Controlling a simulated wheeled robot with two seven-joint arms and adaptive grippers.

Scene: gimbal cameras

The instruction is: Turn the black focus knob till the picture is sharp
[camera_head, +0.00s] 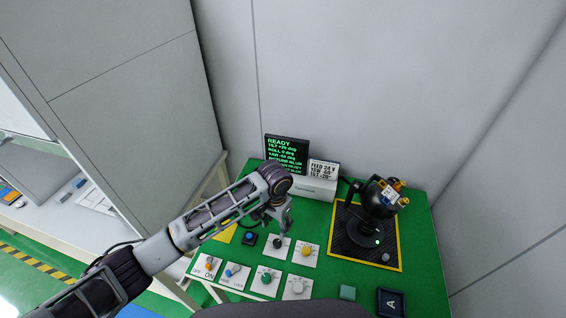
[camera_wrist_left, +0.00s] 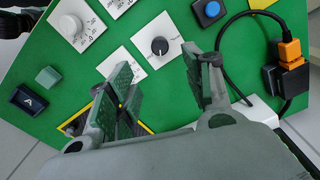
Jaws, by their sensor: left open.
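The black focus knob (camera_head: 277,242) sits on a white plate on the green table. It also shows in the left wrist view (camera_wrist_left: 159,46), uncovered, with a pale mark on its top. My left gripper (camera_head: 284,226) is open just above and beside this knob. In the left wrist view its spread fingers (camera_wrist_left: 160,90) have nothing between them, and the knob shows just beyond them, apart. The screen (camera_head: 287,153) shows green text starting with READY; the lower lines are too small to read surely. My right gripper is not in view.
A blue button (camera_head: 249,238) is left of the black knob. The gimbal camera (camera_head: 378,200) stands right on a yellow-edged mat. A sign (camera_head: 323,171) stands behind.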

